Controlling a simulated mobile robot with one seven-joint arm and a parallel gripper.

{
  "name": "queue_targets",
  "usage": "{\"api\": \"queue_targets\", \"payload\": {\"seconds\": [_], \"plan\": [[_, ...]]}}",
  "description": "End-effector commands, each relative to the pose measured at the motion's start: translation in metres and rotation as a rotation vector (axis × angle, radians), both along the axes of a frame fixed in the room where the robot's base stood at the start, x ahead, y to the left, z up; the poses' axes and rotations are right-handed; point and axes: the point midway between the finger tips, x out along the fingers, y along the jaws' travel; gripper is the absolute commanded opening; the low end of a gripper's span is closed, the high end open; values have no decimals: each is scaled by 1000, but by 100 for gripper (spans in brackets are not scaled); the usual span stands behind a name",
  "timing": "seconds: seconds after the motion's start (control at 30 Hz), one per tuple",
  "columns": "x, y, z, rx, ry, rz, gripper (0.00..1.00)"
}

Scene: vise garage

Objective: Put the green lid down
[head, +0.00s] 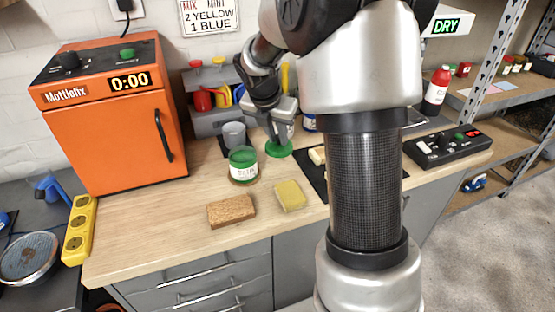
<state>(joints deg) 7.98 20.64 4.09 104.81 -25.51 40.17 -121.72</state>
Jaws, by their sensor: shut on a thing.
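The green lid (279,149) is a flat green disc just right of the open green paint can. My gripper (279,138) points down and is shut on the lid. The lid is at or just above the wooden worktop; I cannot tell whether it touches. The paint can (243,168) has a white label and green paint showing at its top. It stands upright on the worktop to the left and nearer. My arm hides part of the worktop to the right.
A grey cup (234,135) stands behind the can. An orange machine (115,115) fills the left. A dark mat (313,176) lies right. Bare worktop (150,215) shows front left.

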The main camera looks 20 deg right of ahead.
Motion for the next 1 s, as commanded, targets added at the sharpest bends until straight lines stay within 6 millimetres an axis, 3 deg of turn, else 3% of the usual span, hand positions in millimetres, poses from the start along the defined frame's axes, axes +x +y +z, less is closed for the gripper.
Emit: {"api": "queue_targets", "payload": {"seconds": [0.03,0.43,0.83,0.87,0.97,1.0], "plan": [[0,0,-11,0,3,1,0],[-1,0,-63,0,2,1,0],[0,0,-69,0,1,1,0],[0,0,-69,0,0,1,20],[0,0,-68,0,0,0,37],[0,0,-68,0,0,0,37]]}}
